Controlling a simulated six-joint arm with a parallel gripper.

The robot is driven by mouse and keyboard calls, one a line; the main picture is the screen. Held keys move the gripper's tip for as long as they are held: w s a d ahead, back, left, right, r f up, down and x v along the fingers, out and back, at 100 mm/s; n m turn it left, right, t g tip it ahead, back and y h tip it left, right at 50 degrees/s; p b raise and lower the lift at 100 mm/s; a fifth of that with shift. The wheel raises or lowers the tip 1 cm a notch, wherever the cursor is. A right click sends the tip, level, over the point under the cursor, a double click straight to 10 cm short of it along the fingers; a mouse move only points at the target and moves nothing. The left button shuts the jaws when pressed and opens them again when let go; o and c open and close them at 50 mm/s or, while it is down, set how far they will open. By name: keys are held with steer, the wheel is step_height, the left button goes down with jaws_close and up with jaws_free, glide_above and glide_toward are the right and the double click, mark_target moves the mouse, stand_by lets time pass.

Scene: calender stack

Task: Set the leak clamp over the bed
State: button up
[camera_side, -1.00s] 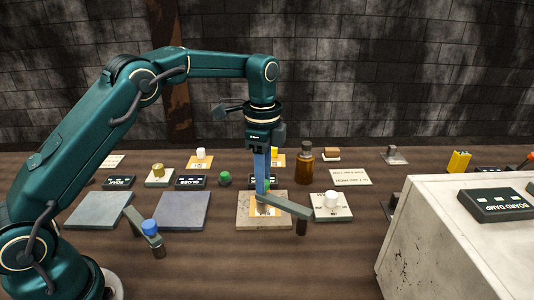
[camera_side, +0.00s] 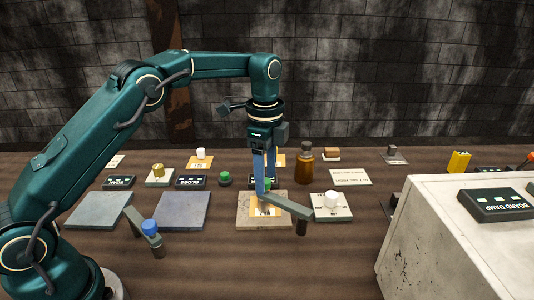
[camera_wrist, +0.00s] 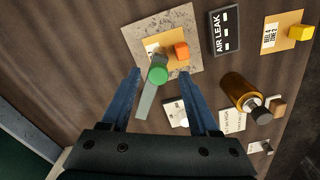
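The leak clamp, a grey bar with a green knob (camera_wrist: 158,73) and a dark end post (camera_side: 302,227), lies with one end over the stone bed (camera_side: 245,223). Its bar (camera_side: 287,206) reaches out past the bed's right front edge. In the wrist view the bed (camera_wrist: 185,17) bears a yellow-orange card (camera_wrist: 152,42) and an orange block (camera_wrist: 182,51). My gripper (camera_side: 266,187) is open, its blue fingers on either side of the green knob. I cannot tell whether they touch it. The fingers partly hide the knob in the side view.
A second clamp with a blue knob (camera_side: 150,226) stands left, near two grey plates (camera_side: 183,211). A white-knobbed dial (camera_side: 331,203) sits close right of the bed, and an amber bottle (camera_side: 305,166) behind. A large pale box (camera_side: 450,240) fills the right front.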

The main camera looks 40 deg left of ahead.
steer(key=shift+r, duration=2.55)
steer(key=s+r+n+t, duration=0.3)
steer(key=s+r+t, duration=0.1)
steer(key=s+r, duration=0.8)
steer(key=s+f+n+t, duration=0.1)
steer(key=s+f+n, duration=0.9)
steer(key=shift+s+d+n+t, duration=0.3)
steer(key=shift+n, duration=0.1)
